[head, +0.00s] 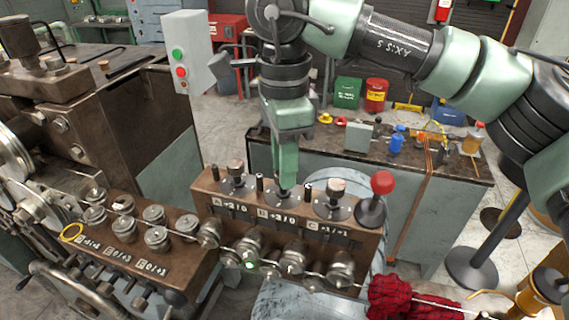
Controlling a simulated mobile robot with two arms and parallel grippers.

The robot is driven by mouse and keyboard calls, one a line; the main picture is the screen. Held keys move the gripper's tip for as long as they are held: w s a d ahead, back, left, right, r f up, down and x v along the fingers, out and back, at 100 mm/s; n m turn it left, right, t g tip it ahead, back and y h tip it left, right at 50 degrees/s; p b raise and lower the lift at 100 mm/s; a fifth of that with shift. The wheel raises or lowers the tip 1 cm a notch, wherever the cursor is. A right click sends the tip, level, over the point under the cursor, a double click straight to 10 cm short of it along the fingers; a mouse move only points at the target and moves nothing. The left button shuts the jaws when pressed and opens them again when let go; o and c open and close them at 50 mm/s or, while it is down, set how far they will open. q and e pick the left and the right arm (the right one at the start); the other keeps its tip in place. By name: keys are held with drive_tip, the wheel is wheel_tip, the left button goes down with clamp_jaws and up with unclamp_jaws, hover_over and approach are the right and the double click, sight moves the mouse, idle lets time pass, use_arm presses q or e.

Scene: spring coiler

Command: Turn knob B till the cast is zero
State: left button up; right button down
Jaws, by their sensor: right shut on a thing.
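The brown adjuster block (210,196) carries a row of knobs on dials with plates marked A, B and C below. Knob A (236,168) stands at the left and knob C (335,187) at the right. My right gripper (285,188) comes down from above between them, shut on knob B at the middle dial. The fingers hide most of knob B. The B plate (277,215) shows under it, its figures too small to read surely. A wire runs through the rollers (248,243) in front. No cast reading is legible. My left gripper is not in view.
A red ball-topped lever (382,183) stands right of knob C. A red knitted bundle (390,297) lies in front at the right. A bench (455,165) with small parts stands behind. A grey button box (187,55) rises at the back left.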

idle(0.4)
drive_tip(key=c, duration=1.1)
unclamp_jaws()
drive_tip(key=shift+a, duration=0.1)
wheel_tip(320, 180, up, 7)
drive_tip(key=shift+b, duration=0.7)
drive_tip(key=shift+r, duration=0.45)
